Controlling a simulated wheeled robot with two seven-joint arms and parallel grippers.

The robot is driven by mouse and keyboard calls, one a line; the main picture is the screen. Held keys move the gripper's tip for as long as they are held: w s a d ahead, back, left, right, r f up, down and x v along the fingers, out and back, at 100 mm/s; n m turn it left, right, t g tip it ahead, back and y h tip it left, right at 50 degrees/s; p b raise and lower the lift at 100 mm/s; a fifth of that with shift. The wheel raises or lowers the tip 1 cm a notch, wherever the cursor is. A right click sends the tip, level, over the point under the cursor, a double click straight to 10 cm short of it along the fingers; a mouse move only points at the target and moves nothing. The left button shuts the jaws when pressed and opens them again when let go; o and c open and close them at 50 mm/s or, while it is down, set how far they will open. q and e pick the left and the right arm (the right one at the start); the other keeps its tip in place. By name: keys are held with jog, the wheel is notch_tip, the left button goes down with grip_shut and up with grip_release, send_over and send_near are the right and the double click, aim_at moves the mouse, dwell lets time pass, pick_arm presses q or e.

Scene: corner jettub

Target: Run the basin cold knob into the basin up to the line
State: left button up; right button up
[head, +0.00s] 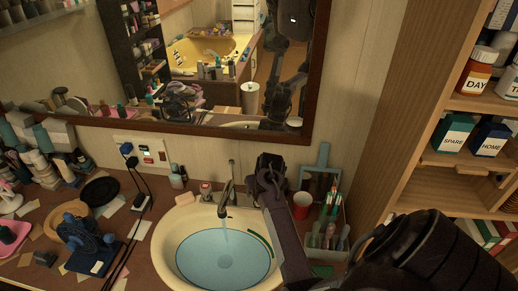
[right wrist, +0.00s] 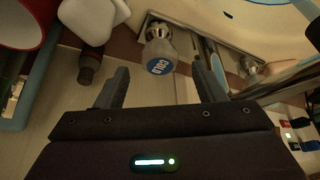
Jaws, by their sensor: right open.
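The cream basin (head: 160,251) holds pale blue water (head: 200,262), and a stream falls into it from the metal faucet (head: 226,204). A dark green line (head: 261,245) runs along the basin's right inner wall, close to the water's edge. The cold knob (right wrist: 160,55), with a blue COLD label, shows in the right wrist view, ahead of and between my open right fingers (right wrist: 162,84). My right gripper (head: 268,168) hides that knob in the head view. A red-marked knob (head: 206,189) stands left of the faucet. My left gripper is not in view.
A red cup (head: 302,205) and a tray of brushes (head: 326,238) stand right of the basin. A blue fan-like object (head: 82,232), cables (head: 133,225) and bottles crowd the left counter. The mirror (head: 160,125) is behind; shelves (head: 450,188) stand at right.

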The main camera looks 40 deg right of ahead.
jog(key=x, duration=0.3)
jog(key=shift+w+f, duration=0.15)
jog(key=shift+f, duration=0.05)
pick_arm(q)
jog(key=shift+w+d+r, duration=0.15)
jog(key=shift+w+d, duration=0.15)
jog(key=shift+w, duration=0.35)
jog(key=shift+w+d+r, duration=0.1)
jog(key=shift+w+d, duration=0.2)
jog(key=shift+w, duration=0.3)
pick_arm(e)
jog(key=c, duration=1)
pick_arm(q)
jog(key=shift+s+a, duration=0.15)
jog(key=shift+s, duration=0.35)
pick_arm(e)
jog(key=shift+o, duration=0.2)
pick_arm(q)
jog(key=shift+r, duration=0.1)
